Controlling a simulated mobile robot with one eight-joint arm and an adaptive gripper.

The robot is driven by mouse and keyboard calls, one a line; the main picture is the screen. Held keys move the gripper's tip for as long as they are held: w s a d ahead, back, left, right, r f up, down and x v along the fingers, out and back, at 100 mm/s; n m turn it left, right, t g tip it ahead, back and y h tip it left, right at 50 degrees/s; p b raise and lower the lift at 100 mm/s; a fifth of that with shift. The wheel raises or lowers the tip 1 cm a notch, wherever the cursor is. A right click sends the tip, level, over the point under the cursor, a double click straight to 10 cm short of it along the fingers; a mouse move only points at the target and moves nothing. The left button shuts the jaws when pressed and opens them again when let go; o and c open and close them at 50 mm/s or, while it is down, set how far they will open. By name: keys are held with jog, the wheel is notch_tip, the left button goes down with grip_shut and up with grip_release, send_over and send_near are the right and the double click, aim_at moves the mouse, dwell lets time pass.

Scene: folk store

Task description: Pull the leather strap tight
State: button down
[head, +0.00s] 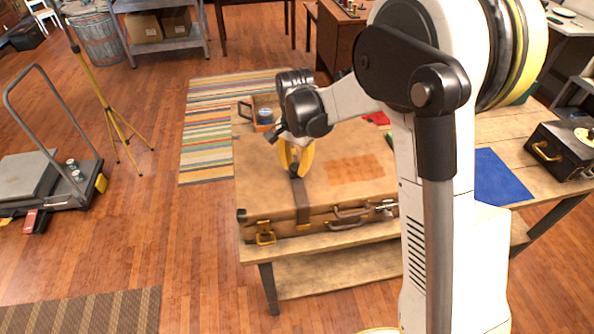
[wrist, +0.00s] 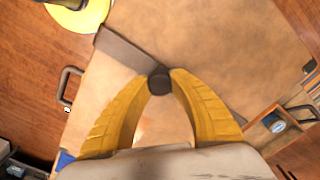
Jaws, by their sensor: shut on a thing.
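A brown suitcase (head: 262,187) lies flat on a wooden table, with a brass clasp (head: 265,233) and a handle (head: 346,215) on its front side. A dark brown leather strap (head: 302,204) runs over the lid and down the front. In the wrist view, the strap (wrist: 122,51) crosses the lid (wrist: 215,40) diagonally. My gripper (head: 298,168) points down over the lid. Its yellow fingers (wrist: 160,86) are shut on a dark, rounded part of the strap (wrist: 159,76). How far this part stands off the lid is hard to tell.
A small wooden tray (head: 262,102) with a round tin sits behind the gripper. A blue mat (head: 499,177) and a black case (head: 563,150) lie on the table at right. A yellow tripod (head: 108,105) and a cart (head: 55,185) stand on the floor at left.

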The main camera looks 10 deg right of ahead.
jog(key=shift+w, duration=0.15)
jog(key=c, duration=1.1)
grip_release()
jog(key=shift+w+f, duration=0.1)
jog(key=shift+o, duration=0.2)
notch_tip(320, 180, up, 12)
jog(key=s+d+r+n+t+b, duration=0.3)
jog(key=s+d+n, duration=0.1)
jog(key=s, duration=0.7)
jog(key=s+d+f+n+t+b, duration=0.1)
jog(key=s+f+n+t, duration=0.1)
jog(key=s, duration=0.3)
jog(key=s+d+f+n+t+b, duration=0.1)
jog(key=s+d+f+n+t, duration=0.1)
jog(key=s, duration=0.4)
jog(key=shift+s+d+f+n, duration=0.25)
jog(key=shift+f+n, duration=0.25)
jog(key=shift+f, duration=0.05)
